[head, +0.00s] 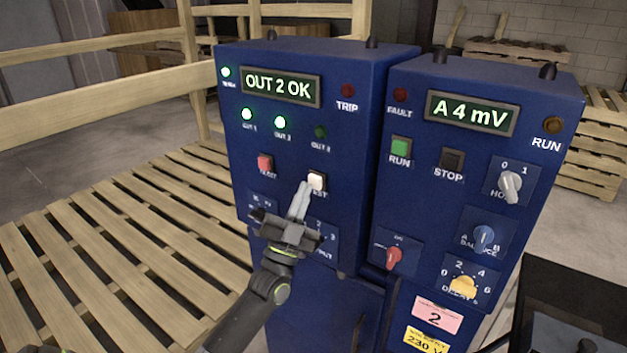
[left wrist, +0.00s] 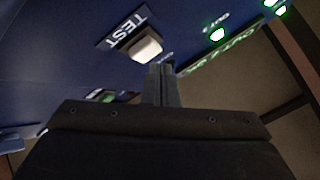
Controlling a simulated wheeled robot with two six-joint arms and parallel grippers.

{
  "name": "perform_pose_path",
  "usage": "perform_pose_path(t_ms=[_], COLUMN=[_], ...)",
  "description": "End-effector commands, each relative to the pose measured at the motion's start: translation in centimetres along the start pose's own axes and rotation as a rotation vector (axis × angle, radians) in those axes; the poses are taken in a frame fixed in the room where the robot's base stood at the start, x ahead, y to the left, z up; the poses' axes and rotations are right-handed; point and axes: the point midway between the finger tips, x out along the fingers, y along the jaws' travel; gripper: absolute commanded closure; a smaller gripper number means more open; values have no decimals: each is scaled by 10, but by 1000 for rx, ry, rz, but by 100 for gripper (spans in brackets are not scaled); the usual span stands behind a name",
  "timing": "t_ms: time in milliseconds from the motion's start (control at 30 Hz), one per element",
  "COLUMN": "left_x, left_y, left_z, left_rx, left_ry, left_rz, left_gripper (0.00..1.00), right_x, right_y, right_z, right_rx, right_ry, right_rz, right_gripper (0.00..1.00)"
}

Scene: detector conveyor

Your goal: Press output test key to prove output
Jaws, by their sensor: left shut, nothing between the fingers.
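The white test key (head: 317,182) sits on the front of the left blue cabinet (head: 345,130), with its label partly hidden by my gripper. My left gripper (head: 303,190) is shut and empty, its fingertips just below and left of the key. In the left wrist view the key (left wrist: 146,48) and the word TEST show ahead of the fingertips (left wrist: 160,68). I cannot tell whether they touch. The display (head: 280,87) reads "OUT 2 OK". The OUT 1 lamp (head: 247,114) and OUT 2 lamp (head: 280,122) are lit; the third output lamp (head: 320,132) is dark green. My right gripper is not in view.
A red button (head: 265,163) is left of the key. The right cabinet shows "A 4 mV" (head: 472,113), with a green RUN button (head: 400,148), a dark STOP button (head: 452,159) and several knobs. Wooden slats (head: 120,235) and rails stand at the left.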

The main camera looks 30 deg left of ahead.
Motion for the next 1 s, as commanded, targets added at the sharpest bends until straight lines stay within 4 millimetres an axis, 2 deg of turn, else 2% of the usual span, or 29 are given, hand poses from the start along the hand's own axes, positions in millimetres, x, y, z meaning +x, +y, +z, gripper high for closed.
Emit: perform_pose_path(t_ms=[433, 800, 1000], left_x=[-4, -29, -37], left_y=[-4, -22, -27], left_z=[-4, -22, -27], left_rx=[0, 0, 0], left_ry=[-1, -2, 0], left_rz=[1, 1, 0], left_gripper=[100, 100, 100], right_x=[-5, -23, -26], right_y=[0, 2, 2], right_z=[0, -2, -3], right_rx=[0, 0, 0], right_ry=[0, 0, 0], right_rz=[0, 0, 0], right_gripper=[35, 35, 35])
